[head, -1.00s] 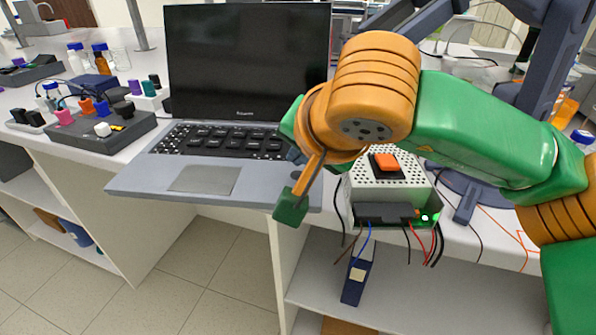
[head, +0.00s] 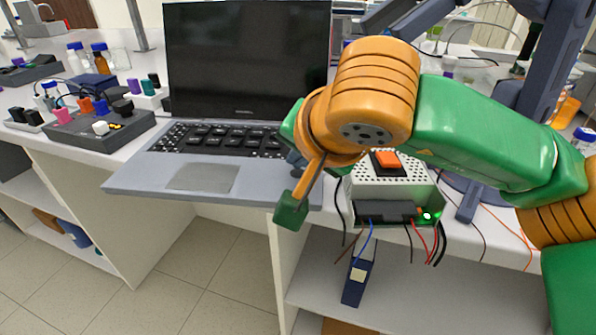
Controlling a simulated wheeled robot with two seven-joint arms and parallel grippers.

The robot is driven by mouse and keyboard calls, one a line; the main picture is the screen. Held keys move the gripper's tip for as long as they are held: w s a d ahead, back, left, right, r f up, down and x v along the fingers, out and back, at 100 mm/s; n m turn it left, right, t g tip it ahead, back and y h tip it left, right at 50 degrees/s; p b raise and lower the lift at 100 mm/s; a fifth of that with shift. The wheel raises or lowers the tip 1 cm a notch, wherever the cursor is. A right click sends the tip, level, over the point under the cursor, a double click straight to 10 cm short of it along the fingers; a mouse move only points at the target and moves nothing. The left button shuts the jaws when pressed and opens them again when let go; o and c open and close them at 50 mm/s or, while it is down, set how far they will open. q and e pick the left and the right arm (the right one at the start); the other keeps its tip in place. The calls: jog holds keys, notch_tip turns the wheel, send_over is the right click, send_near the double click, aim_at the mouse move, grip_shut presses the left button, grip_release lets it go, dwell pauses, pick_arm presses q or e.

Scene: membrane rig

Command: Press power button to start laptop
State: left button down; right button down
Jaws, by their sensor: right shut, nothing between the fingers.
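An open laptop (head: 140,178) stands on the white bench, its front edge out over the bench edge. Its screen (head: 246,58) is dark. The left part of its keyboard (head: 215,139) shows; my right arm hides the right end, and I cannot make out the power button. My right gripper (head: 291,209) is shut and empty, pointing down at the laptop's front right corner. Part of it is hidden behind my wrist, and I cannot tell whether it touches the laptop. My left gripper is not in view.
A white perforated box (head: 393,187) with an orange switch (head: 387,160) and loose wires stands right of the laptop. A dark block with coloured knobs (head: 100,135) is on the left. Bottles (head: 100,58) stand behind it.

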aim_at(298, 178)
jog(key=shift+f+b, duration=0.35)
dwell(0.4)
jog(key=shift+r+p, duration=0.75)
jog(key=shift+r, duration=0.1)
notch_tip(298, 178, up, 6)
jog(key=p, duration=0.5)
